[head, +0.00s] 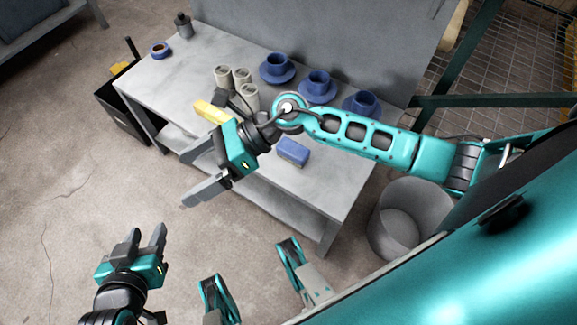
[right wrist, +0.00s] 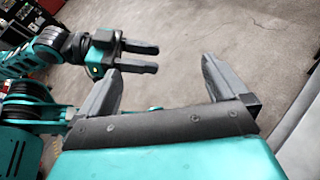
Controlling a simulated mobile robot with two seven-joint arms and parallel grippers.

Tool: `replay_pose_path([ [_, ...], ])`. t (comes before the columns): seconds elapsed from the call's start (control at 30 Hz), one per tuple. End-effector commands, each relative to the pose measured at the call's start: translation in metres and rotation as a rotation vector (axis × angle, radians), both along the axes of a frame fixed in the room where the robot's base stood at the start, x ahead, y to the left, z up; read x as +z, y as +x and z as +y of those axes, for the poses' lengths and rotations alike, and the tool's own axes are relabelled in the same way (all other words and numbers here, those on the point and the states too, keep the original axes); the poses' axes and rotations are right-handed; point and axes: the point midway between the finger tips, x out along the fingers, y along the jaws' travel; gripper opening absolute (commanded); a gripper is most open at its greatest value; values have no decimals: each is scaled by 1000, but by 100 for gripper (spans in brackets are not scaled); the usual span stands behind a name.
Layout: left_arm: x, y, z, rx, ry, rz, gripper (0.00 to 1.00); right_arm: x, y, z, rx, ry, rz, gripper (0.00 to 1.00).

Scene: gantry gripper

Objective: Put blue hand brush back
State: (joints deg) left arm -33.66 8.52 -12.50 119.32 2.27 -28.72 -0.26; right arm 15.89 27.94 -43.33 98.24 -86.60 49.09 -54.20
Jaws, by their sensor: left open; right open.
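A small blue block-like thing (head: 293,151), which may be the blue hand brush, lies near the front edge of the grey table (head: 185,72), just below my right arm in the head view. I cannot make out bristles. My right gripper (head: 193,175) is open and empty, in front of the table's front edge and left of the blue thing. My left gripper (head: 147,233) is open and empty over the floor at lower left, and also shows in the right wrist view (right wrist: 156,57).
Several light cups (head: 222,76) and blue cups on saucers (head: 318,82) stand toward the table's back. A yellow thing (head: 211,111) is partly behind my right gripper. A blue ring (head: 160,50) and dark bottle (head: 183,25) are far left. A black bin (head: 122,112) and grey bin (head: 408,215) flank the table.

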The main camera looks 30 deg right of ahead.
Motion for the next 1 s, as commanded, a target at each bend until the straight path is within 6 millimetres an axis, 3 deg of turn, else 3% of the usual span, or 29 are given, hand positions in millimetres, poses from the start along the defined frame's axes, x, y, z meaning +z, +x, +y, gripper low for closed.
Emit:
replay_pose_path([
  [0.03, 1, 0, 0, -1, -1, -1, 43, 19, -2, 10, -107, 150, 128, 100],
  [0.13, 2, 0, 0, -1, -1, -3, 43, 54, 10, 12, -324, 432, 400, 100],
  [0.2, 3, 0, -1, -1, -2, -5, 43, 69, 21, 0, -472, 619, 610, 100],
  [0.3, 4, 1, -1, -1, -3, -7, 43, 74, 37, -28, -681, 877, 926, 100],
  [0.37, 4, 1, -1, -1, -3, -7, 43, 67, 44, -50, -803, 1025, 1124, 100],
  [0.47, 4, 1, -1, -1, -3, -7, 43, 41, 44, -87, -1001, 1262, 1462, 100],
  [0.6, 4, 1, -1, -2, -3, -6, 43, -10, 21, -129, -1249, 1557, 1915, 100],
  [0.7, 4, 1, -1, -2, -3, -6, 43, -41, -4, -146, -1382, 1715, 2173, 100],
  [0.73, 4, 1, -1, -2, -3, -6, 43, -48, -11, -149, 1386, -1718, -2194, 100],
  [0.9, 3, 0, -1, -2, -3, -5, 43, -71, -39, -156, 1255, -1550, -2031, 100],
  [1.0, 2, 0, -1, -2, -2, -4, 43, -73, -42, -156, 1234, -1525, -2008, 100],
])
